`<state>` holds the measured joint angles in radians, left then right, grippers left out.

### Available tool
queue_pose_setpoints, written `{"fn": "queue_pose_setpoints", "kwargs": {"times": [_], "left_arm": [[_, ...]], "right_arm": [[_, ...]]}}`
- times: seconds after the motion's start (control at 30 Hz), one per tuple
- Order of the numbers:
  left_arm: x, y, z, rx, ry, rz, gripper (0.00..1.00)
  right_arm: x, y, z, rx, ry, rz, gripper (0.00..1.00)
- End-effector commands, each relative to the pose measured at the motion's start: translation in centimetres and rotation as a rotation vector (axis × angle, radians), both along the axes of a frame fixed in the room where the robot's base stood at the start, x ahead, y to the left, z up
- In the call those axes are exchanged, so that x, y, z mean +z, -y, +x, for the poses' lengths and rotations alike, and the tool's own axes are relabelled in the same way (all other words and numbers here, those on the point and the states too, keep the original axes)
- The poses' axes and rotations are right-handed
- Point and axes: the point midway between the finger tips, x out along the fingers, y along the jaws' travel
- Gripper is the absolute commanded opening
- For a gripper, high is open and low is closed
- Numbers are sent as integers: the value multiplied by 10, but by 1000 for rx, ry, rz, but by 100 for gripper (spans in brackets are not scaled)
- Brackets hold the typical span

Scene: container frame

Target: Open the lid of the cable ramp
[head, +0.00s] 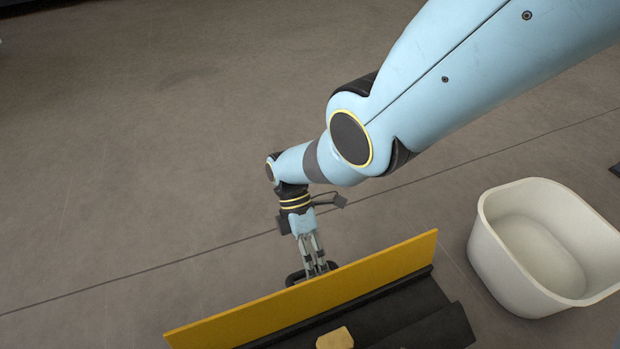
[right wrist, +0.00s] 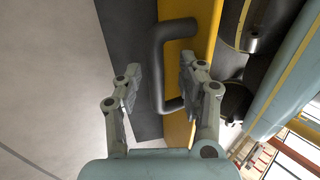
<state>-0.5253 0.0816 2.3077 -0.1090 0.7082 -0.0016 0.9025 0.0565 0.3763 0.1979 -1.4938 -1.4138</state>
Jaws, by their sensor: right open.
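The cable ramp has a dark base (head: 400,318) and a yellow lid (head: 310,292), which stands raised, roughly on edge, along the base's far side. A dark handle (head: 292,277) sticks out from the lid's far face. In the right wrist view the handle (right wrist: 157,65) is a bracket on the yellow lid (right wrist: 207,28). My right gripper (head: 316,270) is at the handle. Its fingers (right wrist: 160,78) are open, one on each side of the handle bar, with gaps visible. My left gripper is out of view.
A white tub (head: 488,255) stands on the floor right of the ramp. A small yellow block (head: 335,339) lies on the ramp's dark part at the bottom edge. The grey floor left of and beyond the ramp is clear.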

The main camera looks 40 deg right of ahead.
Motion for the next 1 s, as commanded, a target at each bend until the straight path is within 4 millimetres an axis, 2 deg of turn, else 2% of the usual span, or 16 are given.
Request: {"fn": "queue_pose_setpoints", "kwargs": {"times": [0.23, 0.4, 0.6, 0.8, 1.0], "left_arm": [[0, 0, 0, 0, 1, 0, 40], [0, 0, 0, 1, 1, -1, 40], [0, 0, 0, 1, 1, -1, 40], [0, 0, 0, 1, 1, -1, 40], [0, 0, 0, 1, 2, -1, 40]], "right_arm": [[21, 5, 16, 1, 5, -1, 40], [54, 12, 43, 0, 5, -1, 40], [82, 19, 64, -1, 4, -2, 40], [93, 21, 72, 0, 2, -1, 40], [94, 21, 72, 0, 1, 0, 40]]}}
